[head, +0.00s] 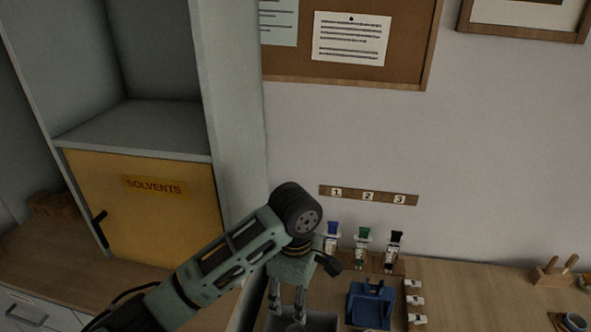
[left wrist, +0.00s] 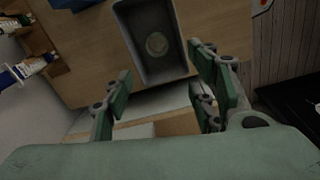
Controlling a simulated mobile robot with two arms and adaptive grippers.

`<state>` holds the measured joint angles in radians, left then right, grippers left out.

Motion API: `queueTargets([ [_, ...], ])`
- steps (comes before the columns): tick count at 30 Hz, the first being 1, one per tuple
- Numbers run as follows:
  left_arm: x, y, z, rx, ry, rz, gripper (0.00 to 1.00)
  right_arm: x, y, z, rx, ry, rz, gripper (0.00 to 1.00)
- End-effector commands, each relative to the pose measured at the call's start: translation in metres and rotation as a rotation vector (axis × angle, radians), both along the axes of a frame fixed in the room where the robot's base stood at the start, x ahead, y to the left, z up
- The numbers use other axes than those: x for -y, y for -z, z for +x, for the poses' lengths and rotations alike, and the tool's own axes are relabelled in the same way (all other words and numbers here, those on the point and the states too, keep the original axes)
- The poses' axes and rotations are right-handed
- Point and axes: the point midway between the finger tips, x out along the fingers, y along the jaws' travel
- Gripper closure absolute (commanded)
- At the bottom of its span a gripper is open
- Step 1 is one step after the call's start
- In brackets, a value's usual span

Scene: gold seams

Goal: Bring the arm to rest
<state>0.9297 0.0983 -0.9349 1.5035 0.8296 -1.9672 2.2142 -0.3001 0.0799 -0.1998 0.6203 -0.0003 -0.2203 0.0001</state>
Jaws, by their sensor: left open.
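My left gripper (head: 287,308) hangs downward at the end of my green arm, in the lower middle of the head view. Its fingers are apart with nothing between them, as the left wrist view (left wrist: 161,76) also shows. It is over or near a dark grey bin (head: 318,318) by the front edge of the bench. In the left wrist view the bin (left wrist: 178,25) lies beyond the fingertips and holds a round, pale disc (left wrist: 157,43). My right gripper is not in view.
A yellow cabinet door (head: 150,215) marked SOLVENTS stands left of my arm, beside a grey upright panel (head: 230,110).

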Motion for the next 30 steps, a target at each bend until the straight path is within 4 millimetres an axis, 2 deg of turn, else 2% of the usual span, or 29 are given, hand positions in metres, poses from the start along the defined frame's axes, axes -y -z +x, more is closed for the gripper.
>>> queueTargets([
  [5, 0.009, 0.022, -0.02, -0.003, 0.137, -0.073, 0.47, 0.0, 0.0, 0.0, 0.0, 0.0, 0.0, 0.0],
  [9, 0.016, 0.051, -0.049, 0.041, 0.358, -0.193, 0.47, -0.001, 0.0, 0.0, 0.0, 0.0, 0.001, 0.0],
  [14, 0.006, 0.077, -0.08, 0.151, 0.589, -0.279, 0.47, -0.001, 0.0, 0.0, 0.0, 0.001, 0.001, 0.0],
  [17, -0.012, 0.091, -0.099, 0.227, 0.709, -0.284, 0.47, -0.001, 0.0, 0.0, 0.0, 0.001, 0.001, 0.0],
  [22, -0.062, 0.111, -0.134, 0.332, 0.898, -0.203, 0.47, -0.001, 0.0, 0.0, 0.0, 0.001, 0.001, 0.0],
  [30, -0.136, 0.121, -0.18, 0.357, 1.12, -0.008, 0.47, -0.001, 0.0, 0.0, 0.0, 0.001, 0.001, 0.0],
])
